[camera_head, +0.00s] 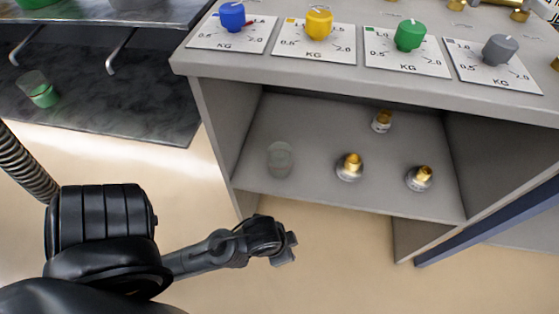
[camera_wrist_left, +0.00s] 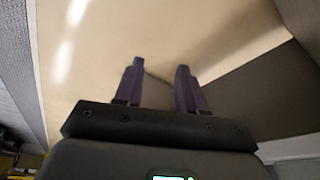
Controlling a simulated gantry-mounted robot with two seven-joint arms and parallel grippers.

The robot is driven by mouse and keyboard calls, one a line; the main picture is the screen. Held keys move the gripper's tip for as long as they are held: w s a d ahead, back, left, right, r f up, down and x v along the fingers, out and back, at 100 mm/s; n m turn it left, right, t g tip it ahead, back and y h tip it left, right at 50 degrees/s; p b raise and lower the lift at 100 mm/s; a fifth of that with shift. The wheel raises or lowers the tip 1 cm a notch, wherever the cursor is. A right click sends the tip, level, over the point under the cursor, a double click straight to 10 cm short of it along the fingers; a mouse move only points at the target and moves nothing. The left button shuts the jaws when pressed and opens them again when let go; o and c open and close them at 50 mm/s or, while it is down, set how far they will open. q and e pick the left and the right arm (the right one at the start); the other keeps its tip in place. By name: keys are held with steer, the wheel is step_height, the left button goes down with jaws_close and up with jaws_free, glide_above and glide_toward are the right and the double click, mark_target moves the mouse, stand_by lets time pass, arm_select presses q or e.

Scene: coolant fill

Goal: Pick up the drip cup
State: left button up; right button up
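A clear, empty-looking cup (camera_head: 280,158) stands on the lower shelf of the grey cabinet, at its left side. Another clear cup with a green lower part (camera_head: 40,91) is on the dark surface at the upper left. I cannot tell from looks alone which one is the drip cup. My left gripper (camera_head: 284,249) is in front of and below the shelf, apart from both cups. In the left wrist view its two fingers (camera_wrist_left: 161,68) are spread with nothing between them. Neither cup shows in that view. My right gripper is not in view.
The lower shelf (camera_head: 315,125) also holds brass-topped fittings (camera_head: 349,168), (camera_head: 420,179) and a smaller one (camera_head: 381,121) at the back. The cabinet top (camera_head: 380,70) overhangs it, with several coloured knobs on it. The floor (camera_head: 320,260) in front is clear.

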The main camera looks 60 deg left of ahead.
arm_select(q)
steer(key=shift+o, duration=0.2)
steer(key=o, duration=0.9)
steer(key=shift+o, duration=0.2)
